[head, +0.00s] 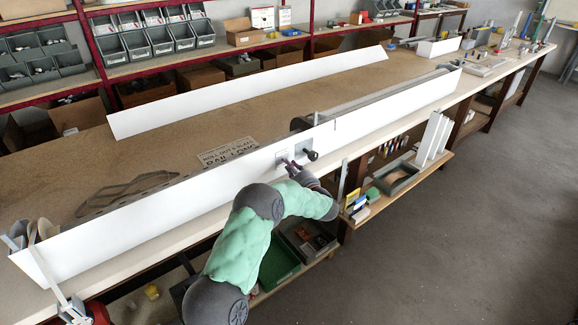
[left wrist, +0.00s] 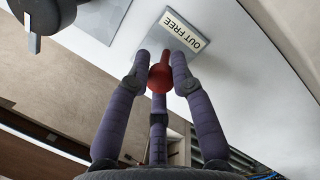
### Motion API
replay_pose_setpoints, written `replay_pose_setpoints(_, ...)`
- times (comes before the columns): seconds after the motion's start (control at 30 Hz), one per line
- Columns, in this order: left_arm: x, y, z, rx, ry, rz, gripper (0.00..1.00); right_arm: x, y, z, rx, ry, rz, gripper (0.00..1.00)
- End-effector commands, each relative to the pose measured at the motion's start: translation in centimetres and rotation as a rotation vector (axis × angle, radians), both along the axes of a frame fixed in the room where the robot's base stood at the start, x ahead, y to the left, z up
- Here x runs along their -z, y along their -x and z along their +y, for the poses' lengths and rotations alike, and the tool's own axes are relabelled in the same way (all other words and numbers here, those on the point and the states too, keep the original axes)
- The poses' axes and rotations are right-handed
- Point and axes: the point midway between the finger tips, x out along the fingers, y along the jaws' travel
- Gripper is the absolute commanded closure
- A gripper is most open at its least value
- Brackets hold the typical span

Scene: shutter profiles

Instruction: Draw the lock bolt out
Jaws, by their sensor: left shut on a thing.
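The lock bolt shows in the left wrist view as a red ball knob (left wrist: 160,78) on a short red stem. The stem meets a grey plate (left wrist: 168,22) marked "OUT FREE" on the white profile. My left gripper (head: 291,166) is at the front face of the long white profile (head: 150,222). In the left wrist view its purple fingers (left wrist: 160,66) are closed around the red knob. The plate also shows small in the head view (head: 281,156). How far the bolt sits in the plate cannot be told. My right gripper is not in view.
A dark round handle (head: 311,155) sticks out just right of my left gripper. A second white profile (head: 250,88) lies farther back on the bench (head: 100,160). A shelf with white bars (head: 433,140) and small boxes hangs below the bench edge.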

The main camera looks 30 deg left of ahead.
Motion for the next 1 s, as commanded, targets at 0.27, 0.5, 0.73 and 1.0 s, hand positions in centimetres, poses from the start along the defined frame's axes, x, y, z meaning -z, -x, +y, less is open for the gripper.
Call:
replay_pose_setpoints(0.27,0.3,0.0,-0.3,0.005,0.002,0.006,0.52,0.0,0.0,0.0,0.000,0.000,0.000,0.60)
replay_pose_setpoints(0.5,0.2,0.0,-0.2,0.004,0.001,0.004,0.52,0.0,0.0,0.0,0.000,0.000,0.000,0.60)
replay_pose_setpoints(0.73,0.2,0.8,-1.6,0.006,0.002,0.004,0.52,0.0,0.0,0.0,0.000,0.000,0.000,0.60)
replay_pose_setpoints(1.0,0.2,3.6,-6.2,0.008,0.003,0.005,0.52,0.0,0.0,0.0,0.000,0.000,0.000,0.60)
